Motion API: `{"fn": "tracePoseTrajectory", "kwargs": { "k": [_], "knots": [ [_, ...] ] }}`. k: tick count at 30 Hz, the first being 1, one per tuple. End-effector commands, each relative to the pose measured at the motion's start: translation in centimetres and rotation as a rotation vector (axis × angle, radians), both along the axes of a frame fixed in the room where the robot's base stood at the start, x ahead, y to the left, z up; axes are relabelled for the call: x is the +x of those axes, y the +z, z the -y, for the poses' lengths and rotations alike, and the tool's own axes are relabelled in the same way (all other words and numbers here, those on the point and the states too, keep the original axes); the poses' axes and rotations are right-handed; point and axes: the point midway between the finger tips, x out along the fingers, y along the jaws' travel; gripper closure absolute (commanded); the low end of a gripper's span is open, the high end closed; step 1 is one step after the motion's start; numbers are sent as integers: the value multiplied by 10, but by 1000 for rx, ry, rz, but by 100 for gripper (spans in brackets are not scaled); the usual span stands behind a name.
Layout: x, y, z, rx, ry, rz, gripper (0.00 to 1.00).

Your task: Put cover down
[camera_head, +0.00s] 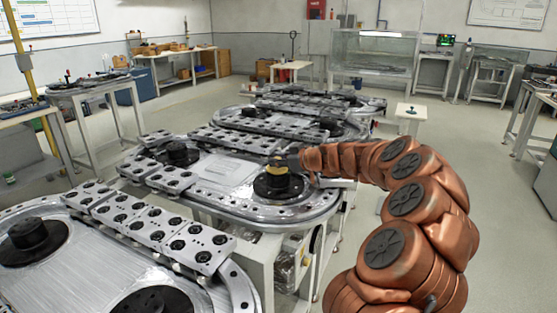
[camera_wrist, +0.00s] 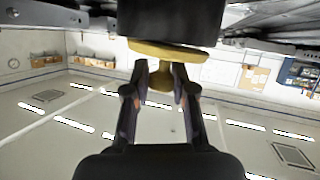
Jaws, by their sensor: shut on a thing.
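The cover shows a yellow flange and knob (camera_wrist: 163,50) in the wrist view, against a dark round body (camera_wrist: 170,18). My gripper (camera_wrist: 159,72) has its two fingers closed around the narrow yellow knob. In the head view my gripper (camera_head: 288,160) is at the near right end of the middle ring track, over a black round hub (camera_head: 278,186). A small yellow part (camera_head: 277,171) shows just under it. I cannot tell whether the cover rests on the hub or is a little above it.
The middle ring track (camera_head: 218,172) carries linked metal carriages (camera_head: 172,180). Another track (camera_head: 70,280) lies in front and more stand behind. A small white stool (camera_head: 411,112) stands to the right behind my arm. The floor on the right is mostly clear.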

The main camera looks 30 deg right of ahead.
Motion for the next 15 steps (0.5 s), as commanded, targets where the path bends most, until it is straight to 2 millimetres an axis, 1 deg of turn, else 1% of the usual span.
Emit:
{"fn": "tracePoseTrajectory", "kwargs": {
  "k": [8,9,15],
  "knots": [
    [0,-2,0,-1,-1,0,100],
    [0,-1,0,-1,-1,0,72],
    [0,-1,0,-1,-1,0,51]
  ]
}}
